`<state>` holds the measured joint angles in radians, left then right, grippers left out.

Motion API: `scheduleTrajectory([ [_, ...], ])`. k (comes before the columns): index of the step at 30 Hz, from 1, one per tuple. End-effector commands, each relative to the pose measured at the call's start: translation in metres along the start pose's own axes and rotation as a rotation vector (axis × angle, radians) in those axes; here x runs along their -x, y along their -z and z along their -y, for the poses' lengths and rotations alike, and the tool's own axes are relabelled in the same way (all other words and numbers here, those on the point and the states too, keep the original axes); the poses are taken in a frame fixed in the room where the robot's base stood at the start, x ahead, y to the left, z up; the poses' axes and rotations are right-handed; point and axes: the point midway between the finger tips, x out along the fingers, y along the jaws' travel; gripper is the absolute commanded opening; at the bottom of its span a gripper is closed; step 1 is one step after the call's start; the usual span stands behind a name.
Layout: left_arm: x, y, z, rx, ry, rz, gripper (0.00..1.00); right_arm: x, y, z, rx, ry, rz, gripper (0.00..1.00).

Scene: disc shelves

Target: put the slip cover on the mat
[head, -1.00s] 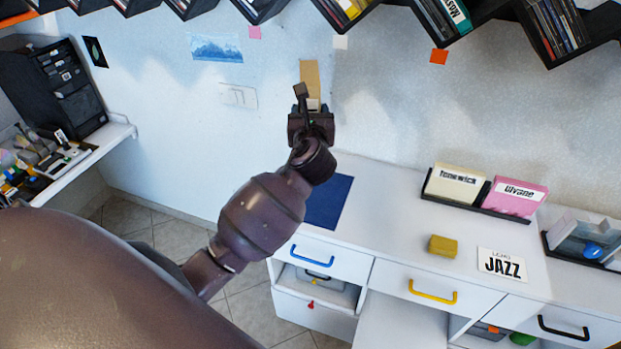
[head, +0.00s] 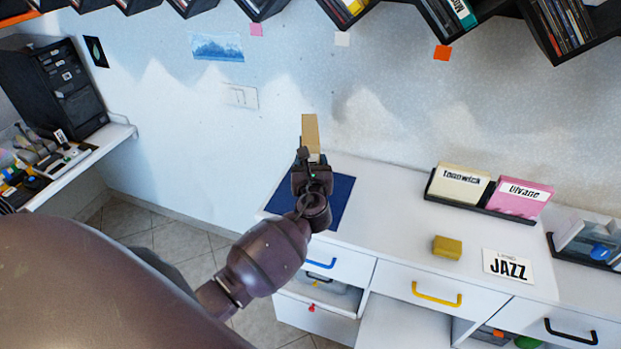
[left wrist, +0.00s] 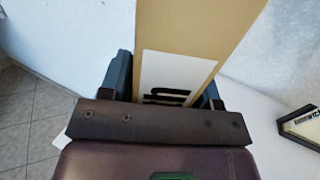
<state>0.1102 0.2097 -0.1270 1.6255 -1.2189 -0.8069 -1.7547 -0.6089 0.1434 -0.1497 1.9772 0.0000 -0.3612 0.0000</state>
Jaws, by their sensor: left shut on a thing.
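My left gripper (head: 310,165) is shut on the slip cover (head: 310,131), a tan, flat piece held upright. In the left wrist view the slip cover (left wrist: 195,35) rises from between the fingers and carries a white label with dark lettering, partly hidden by the gripper (left wrist: 165,95). The dark blue mat (head: 337,205) lies at the left end of the white counter. In the head view my left gripper and arm are in front of the mat and hide its middle. I cannot tell the height of the slip cover above it. My right gripper is not in view.
A black rack (head: 480,208) holds a cream divider card (head: 459,184) and a pink one (head: 520,196). A yellow block (head: 447,247) and a white JAZZ card (head: 508,266) lie on the counter (head: 390,225). Black disc shelves (head: 480,25) hang on the wall above.

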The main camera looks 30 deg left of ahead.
Motion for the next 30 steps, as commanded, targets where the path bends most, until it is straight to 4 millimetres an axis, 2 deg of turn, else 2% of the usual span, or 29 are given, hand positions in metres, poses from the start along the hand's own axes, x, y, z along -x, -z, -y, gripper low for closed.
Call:
scheduleTrajectory([
  [12,0.000,0.043,0.001,-0.001,0.001,0.001,0.21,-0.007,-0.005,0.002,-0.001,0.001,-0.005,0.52],
  [26,0.000,0.048,0.000,0.000,0.001,0.002,0.21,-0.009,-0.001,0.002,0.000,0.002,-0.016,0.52],
  [27,0.000,0.048,0.000,-0.001,0.000,0.000,0.63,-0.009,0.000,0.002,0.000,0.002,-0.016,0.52],
  [30,0.000,0.047,0.000,-0.001,0.000,0.000,0.78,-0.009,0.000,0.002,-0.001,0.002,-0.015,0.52],
])
